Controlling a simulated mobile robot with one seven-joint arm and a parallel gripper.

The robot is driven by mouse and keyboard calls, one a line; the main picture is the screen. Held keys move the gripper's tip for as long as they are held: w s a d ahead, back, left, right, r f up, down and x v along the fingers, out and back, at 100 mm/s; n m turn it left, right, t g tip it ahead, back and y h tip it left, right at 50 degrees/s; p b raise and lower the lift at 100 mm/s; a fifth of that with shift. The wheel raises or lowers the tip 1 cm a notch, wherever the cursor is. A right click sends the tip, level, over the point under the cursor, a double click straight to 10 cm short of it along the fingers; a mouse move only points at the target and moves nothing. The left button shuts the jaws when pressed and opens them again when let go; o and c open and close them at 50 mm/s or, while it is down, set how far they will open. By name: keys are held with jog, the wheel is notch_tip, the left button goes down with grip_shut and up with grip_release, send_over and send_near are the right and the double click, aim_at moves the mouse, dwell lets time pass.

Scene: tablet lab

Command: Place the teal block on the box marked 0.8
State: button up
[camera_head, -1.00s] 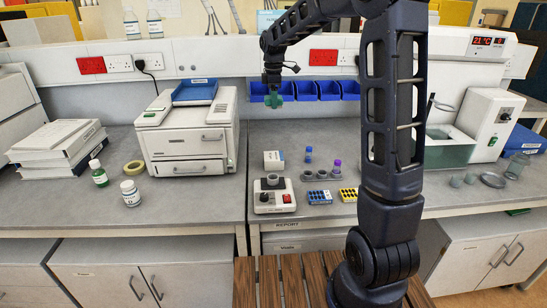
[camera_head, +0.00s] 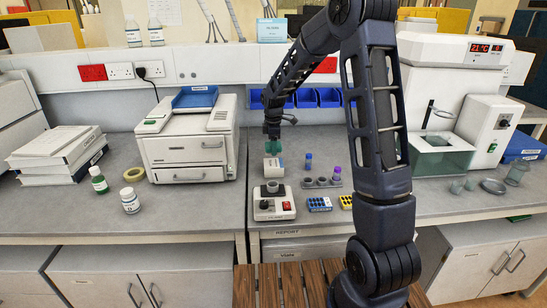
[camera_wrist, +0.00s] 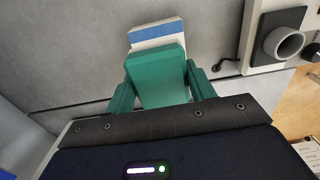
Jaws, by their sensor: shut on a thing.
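The teal block (camera_wrist: 157,82) is held between the green fingers of my gripper (camera_wrist: 160,88), which is shut on it. In the head view, my gripper (camera_head: 272,137) points down with the teal block (camera_head: 272,147) just above a small white box (camera_head: 273,170) with a blue band on the bench. I cannot read the box's marking. In the wrist view the white and blue box (camera_wrist: 157,32) shows beyond the block and is partly hidden by it. I cannot tell whether block and box touch.
A white device with a grey cup (camera_head: 274,206) stands just in front of the box. A tube rack (camera_head: 321,182) and vial trays are to its right. A white printer (camera_head: 187,145) stands to the left. Blue bins (camera_head: 305,98) line the back wall.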

aim_at(273, 163)
jog(key=shift+f, duration=2.6)
jog(key=shift+f, duration=0.15)
jog(key=o, duration=1)
